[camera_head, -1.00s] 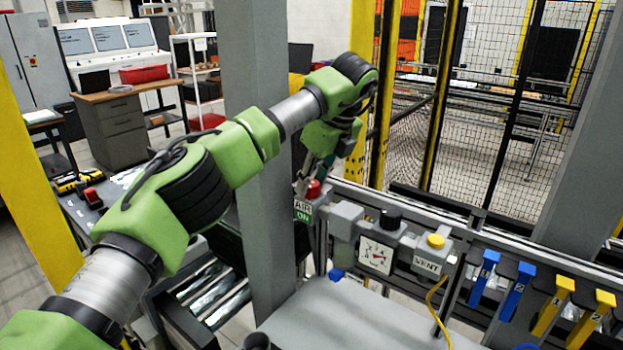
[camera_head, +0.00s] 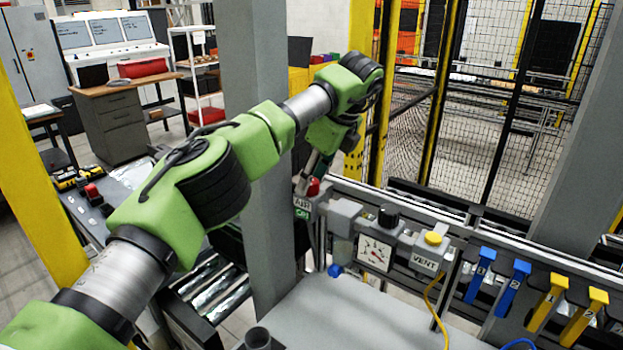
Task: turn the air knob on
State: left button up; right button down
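The red air knob (camera_head: 313,188) sits on top of the left end of the air unit, behind a small sign reading AIR with a green ON field (camera_head: 302,209). My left gripper (camera_head: 306,184) reaches down to the knob from above. Its fingers are at the knob's left and upper side and partly cover it. Whether they grip the knob or only touch it cannot be made out. A dial gauge (camera_head: 374,253) with a red needle is right of the knob. My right gripper is not in view.
A black knob (camera_head: 388,215) and a yellow VENT knob (camera_head: 433,238) stand along the same rail. Blue levers (camera_head: 480,275) and yellow levers (camera_head: 547,302) are farther right. A grey post (camera_head: 262,130) rises close left of the knob. A grey plate (camera_head: 350,318) lies in front.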

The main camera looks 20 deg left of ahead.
pick_arm(q)
jog(key=shift+d+r, duration=0.1)
jog(key=shift+r, duration=0.05)
jog(key=v, duration=0.7)
jog(key=shift+s+r, duration=0.1)
dwell(0.4)
